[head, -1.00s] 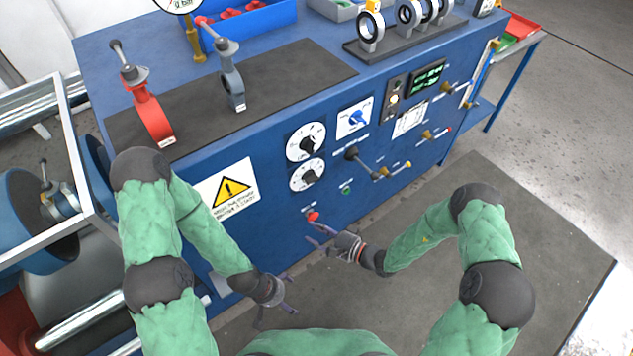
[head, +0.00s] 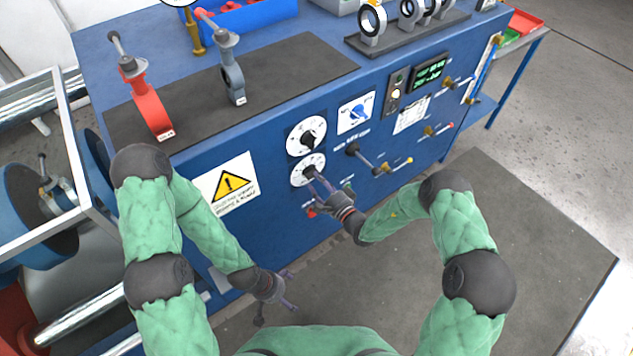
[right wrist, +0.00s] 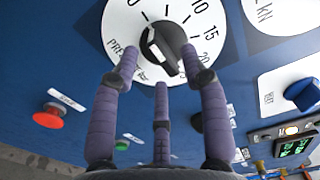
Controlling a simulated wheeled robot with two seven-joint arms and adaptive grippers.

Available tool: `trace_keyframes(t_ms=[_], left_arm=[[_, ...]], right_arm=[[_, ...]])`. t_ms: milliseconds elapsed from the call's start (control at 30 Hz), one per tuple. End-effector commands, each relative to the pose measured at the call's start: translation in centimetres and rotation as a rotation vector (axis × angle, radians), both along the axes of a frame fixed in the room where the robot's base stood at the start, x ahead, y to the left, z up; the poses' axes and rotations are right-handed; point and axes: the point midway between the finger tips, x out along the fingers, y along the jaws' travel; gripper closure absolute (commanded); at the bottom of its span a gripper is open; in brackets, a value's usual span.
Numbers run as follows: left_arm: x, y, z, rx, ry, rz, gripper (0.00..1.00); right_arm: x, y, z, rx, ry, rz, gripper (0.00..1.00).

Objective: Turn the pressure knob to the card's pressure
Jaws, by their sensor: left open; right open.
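The pressure knob (head: 309,171) is a black knob on the lower white dial of the blue panel. The right wrist view shows it close up (right wrist: 166,44), with 10, 15 and 20 readable on its scale. My right gripper (head: 319,186) is open, its fingers spread around the knob's near side; I cannot tell whether they touch it. They also show in the right wrist view (right wrist: 160,66). A white printed card (head: 411,116) is on the panel at the right, its text too small to read. My left gripper (head: 277,300) is open and empty, low before the panel.
Another dial (head: 306,135) sits just above, and a blue knob (head: 357,113) to its right. A red button (right wrist: 48,116) is below left of the pressure dial. Levers (head: 372,162) stick out at the right. A warning sign (head: 229,187) is at the left.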

Motion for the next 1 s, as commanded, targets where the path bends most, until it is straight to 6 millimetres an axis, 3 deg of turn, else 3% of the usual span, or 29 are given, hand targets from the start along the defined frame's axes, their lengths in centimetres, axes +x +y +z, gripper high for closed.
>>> trace_keyframes(t_ms=[467, 633, 1000], left_arm=[[0.0, 0.0, -0.33, 0.0, 0.0, 0.0, 0.0], [0.01, 0.0, -0.33, 0.0, 0.0, 0.0, 0.0], [0.0, 0.0, -0.21, 0.0, 0.0, 0.0, 0.0]], right_arm=[[1.21, 0.88, 0.04, 0.0, 0.0, 0.0, 0.55], [1.2, 0.87, 0.03, -0.001, 0.001, 0.0, 0.97], [1.18, 0.87, 0.03, 0.018, 0.014, 0.0, 1.0]])
